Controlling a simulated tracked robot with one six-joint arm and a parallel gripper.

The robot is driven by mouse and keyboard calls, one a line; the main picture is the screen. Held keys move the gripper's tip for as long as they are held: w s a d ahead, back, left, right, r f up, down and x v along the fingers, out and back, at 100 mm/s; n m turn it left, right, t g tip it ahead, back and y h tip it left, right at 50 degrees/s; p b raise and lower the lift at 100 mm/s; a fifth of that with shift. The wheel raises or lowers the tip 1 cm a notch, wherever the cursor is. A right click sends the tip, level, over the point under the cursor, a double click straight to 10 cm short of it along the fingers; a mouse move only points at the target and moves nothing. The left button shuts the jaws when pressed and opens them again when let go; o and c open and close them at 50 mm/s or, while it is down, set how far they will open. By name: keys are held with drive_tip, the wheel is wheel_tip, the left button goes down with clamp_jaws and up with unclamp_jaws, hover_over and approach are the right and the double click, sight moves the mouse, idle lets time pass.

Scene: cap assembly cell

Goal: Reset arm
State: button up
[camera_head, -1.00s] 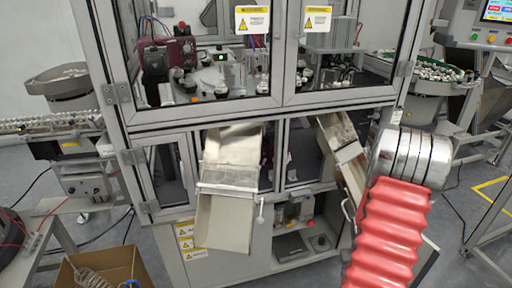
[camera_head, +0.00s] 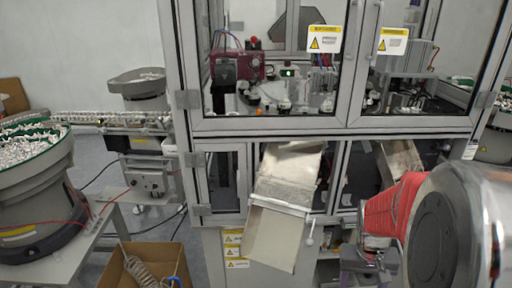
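My arm fills the lower right of the head view, with a red ribbed sleeve and a large grey joint close to the camera. A dark grey part at the lower end of the sleeve looks like my gripper (camera_head: 370,262). It is in front of the cell's lower front, right of the metal chute. Its fingers are too small and too much covered to tell open from shut. I see nothing clearly held.
The framed assembly cell (camera_head: 330,125) stands ahead, with a metal chute (camera_head: 275,235) sloping out of it. A cardboard box (camera_head: 120,268) with a coiled hose is at the lower left. A bowl feeder (camera_head: 38,185) stands at the left, and a conveyor (camera_head: 100,118) runs behind it.

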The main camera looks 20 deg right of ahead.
drive_tip(key=a+r+n+t, duration=0.3)
drive_tip(key=a+r, duration=0.5)
drive_tip(key=a, duration=0.3)
drive_tip(key=s+a+r+n+t+y, duration=0.1)
drive_tip(key=a+r+n+t, duration=0.1)
drive_tip(key=a+r, duration=0.7)
drive_tip(key=a+t, duration=0.1)
drive_tip(key=a, duration=0.2)
drive_tip(key=shift+r+n, duration=0.2)
drive_tip(key=shift+n, duration=0.2)
drive_tip(key=shift+d, duration=0.15)
